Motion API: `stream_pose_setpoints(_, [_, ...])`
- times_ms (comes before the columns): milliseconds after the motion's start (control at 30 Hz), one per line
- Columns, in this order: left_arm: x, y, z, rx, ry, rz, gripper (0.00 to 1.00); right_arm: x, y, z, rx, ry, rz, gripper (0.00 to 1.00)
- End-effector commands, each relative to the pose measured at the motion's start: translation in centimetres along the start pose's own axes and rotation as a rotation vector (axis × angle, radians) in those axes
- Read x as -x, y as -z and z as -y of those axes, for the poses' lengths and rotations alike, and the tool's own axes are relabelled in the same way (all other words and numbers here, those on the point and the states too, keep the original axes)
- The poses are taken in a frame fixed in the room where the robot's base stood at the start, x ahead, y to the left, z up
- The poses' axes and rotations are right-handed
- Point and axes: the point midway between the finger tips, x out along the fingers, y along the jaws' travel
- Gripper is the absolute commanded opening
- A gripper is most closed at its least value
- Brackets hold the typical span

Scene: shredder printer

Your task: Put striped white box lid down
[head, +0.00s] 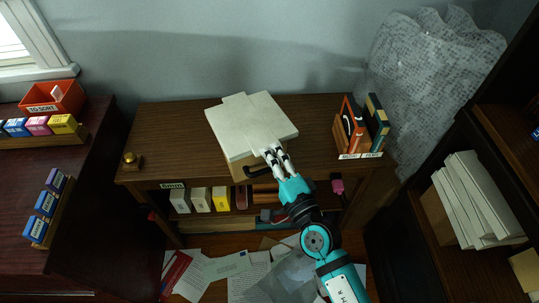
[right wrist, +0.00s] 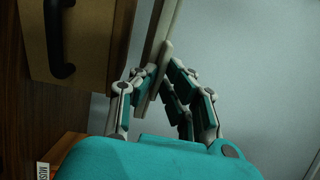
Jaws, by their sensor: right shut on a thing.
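The striped white box lid (head: 270,112) is a broad pale slab with a raised band across it, above the back middle of the brown shelf unit. My right gripper (head: 269,158) is shut on its front edge. The right wrist view shows my right gripper (right wrist: 155,88) pinching the thin lid (right wrist: 160,30) edge-on. A tan box (right wrist: 88,45) with a black handle (right wrist: 58,40) is beside the lid there, with a narrow gap between them. In the head view the lid hides most of the box (head: 240,167). My left gripper is not in view.
An orange-and-dark file holder (head: 350,128) stands on the unit's top (head: 325,150) at the right. A brass bell (head: 131,160) stands at its left end. Bare top lies between bell and lid. Papers (head: 235,265) litter the floor in front.

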Motion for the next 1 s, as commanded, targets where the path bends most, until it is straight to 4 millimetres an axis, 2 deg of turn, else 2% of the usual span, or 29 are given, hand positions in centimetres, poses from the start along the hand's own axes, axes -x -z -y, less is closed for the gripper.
stream_pose_setpoints(233, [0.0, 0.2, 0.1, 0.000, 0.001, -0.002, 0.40, -2.4, 0.6, -0.3, -0.001, 0.002, 0.000, 0.00])
stream_pose_setpoints(300, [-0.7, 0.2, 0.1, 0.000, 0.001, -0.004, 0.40, -2.2, 0.6, -2.0, 0.002, -0.005, 0.003, 0.00])
stream_pose_setpoints(433, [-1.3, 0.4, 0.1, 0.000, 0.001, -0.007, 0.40, -2.0, 0.6, -3.7, 0.002, -0.002, 0.002, 0.00])
stream_pose_setpoints(833, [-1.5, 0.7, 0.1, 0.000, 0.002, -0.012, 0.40, -1.9, 0.6, -4.2, -0.001, -0.001, 0.000, 0.00])
stream_pose_setpoints(867, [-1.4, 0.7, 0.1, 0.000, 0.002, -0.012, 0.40, -1.9, 0.6, -4.2, -0.001, -0.001, 0.000, 0.10])
stream_pose_setpoints(1000, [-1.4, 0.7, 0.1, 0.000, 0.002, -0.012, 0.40, -2.0, 0.6, -4.1, -0.001, -0.001, 0.000, 0.28])
